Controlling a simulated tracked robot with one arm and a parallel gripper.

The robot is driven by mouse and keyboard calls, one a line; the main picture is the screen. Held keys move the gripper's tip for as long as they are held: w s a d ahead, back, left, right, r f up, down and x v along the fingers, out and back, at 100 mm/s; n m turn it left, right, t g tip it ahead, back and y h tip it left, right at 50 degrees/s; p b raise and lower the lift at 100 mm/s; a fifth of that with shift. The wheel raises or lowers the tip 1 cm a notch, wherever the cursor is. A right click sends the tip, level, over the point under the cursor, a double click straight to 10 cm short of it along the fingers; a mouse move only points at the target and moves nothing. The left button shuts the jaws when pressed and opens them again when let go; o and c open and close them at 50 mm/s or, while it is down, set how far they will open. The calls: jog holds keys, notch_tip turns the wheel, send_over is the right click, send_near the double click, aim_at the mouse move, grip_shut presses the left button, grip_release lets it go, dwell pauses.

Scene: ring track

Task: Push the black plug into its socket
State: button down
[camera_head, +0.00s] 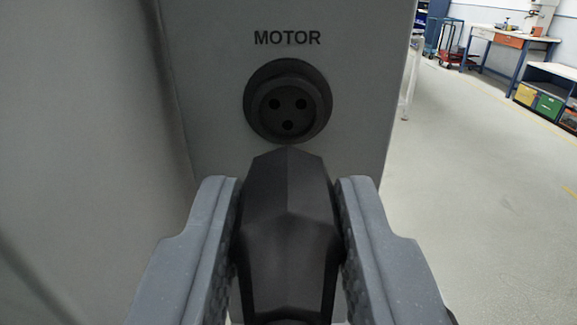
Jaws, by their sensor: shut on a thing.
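The socket (288,101) is a round black ring with three holes on a grey panel, under the word MOTOR. The black plug (288,215) is a faceted body in the lower middle of the view. My gripper (288,210) is shut on the plug, one grey finger on each side of it. The plug's front end shows just below the socket in the picture. Its pins are hidden, and I cannot tell the gap between plug and socket.
The grey panel (215,110) fills the middle, with a grey surface (80,150) to its left. Open floor (490,210) lies to the right. A workbench (510,40), a blue trolley (449,38) and coloured bins (548,105) stand far off at the upper right.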

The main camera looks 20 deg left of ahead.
aim_at(288, 165)
jog(key=shift+p+x, duration=0.65)
jog(key=shift+x, duration=1.65)
jog(key=shift+p, duration=0.9)
dwell(0.5)
jog(key=shift+w+a, duration=0.15)
jog(key=shift+w, duration=0.35)
dwell(0.6)
jog(key=c, duration=1.1)
grip_release()
jog(key=b+v, duration=0.1)
jog(key=v, duration=1.2)
jog(key=shift+s, duration=0.4)
